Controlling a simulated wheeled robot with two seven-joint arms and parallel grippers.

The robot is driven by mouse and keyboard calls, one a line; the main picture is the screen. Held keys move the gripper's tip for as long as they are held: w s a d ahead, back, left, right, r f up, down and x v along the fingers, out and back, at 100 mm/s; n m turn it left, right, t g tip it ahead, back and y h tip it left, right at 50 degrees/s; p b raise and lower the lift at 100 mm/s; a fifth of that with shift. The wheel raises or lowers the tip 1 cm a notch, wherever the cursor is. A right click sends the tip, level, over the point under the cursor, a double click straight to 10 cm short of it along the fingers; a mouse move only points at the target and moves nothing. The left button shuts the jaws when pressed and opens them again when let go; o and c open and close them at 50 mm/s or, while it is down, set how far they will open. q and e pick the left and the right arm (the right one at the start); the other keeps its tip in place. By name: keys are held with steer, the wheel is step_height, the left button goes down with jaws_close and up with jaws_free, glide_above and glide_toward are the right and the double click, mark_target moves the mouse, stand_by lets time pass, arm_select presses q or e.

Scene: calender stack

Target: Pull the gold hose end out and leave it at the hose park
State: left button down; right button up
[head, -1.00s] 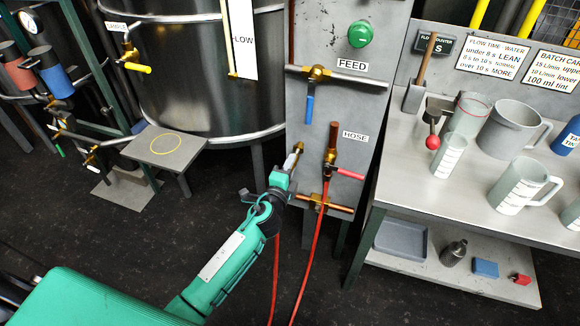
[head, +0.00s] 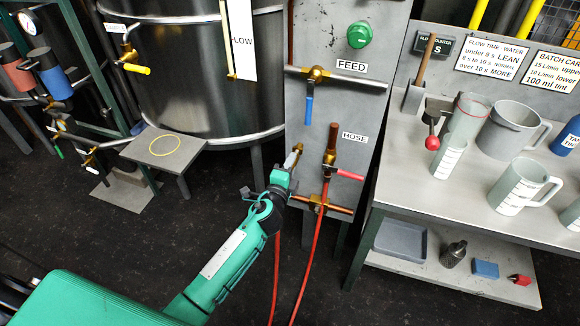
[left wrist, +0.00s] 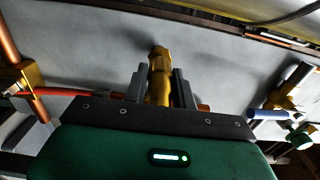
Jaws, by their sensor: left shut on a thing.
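The gold hose end (head: 294,156) is upright in front of the left part of the grey panel marked HOSE. My left gripper (head: 285,172) is shut on it; the gold tip sticks up past the fingers. In the left wrist view the gold hose end (left wrist: 159,72) stands between the two grey fingers of my left gripper (left wrist: 159,90). Its tip is close to the panel, and I cannot tell whether it touches. A red hose (head: 275,280) hangs below my gripper. No spot labelled hose park can be made out. My right gripper is not in view.
Right of the gripper are a brass valve with a red lever (head: 346,172), a second red hose (head: 313,240) and a copper pipe (head: 338,208). Above is the FEED valve with a blue lever (head: 309,108). A low stand (head: 180,153) is at left, a bench (head: 400,190) at right.

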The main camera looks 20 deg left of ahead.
arm_select(q)
steer(key=shift+w, duration=0.4)
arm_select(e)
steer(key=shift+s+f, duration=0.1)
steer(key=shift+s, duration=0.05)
arm_select(q)
steer(key=shift+w, duration=0.45)
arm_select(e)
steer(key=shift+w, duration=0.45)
arm_select(q)
steer(key=c, duration=1.1)
jaws_free()
steer(key=o, duration=0.3)
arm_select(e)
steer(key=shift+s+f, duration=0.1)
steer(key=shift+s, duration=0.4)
arm_select(q)
steer(key=shift+o, duration=0.2)
steer(key=shift+s, duration=0.1)
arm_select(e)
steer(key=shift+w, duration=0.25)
arm_select(q)
steer(key=shift+s, duration=0.85)
steer(key=s, duration=0.5)
steer(key=shift+a, duration=0.1)
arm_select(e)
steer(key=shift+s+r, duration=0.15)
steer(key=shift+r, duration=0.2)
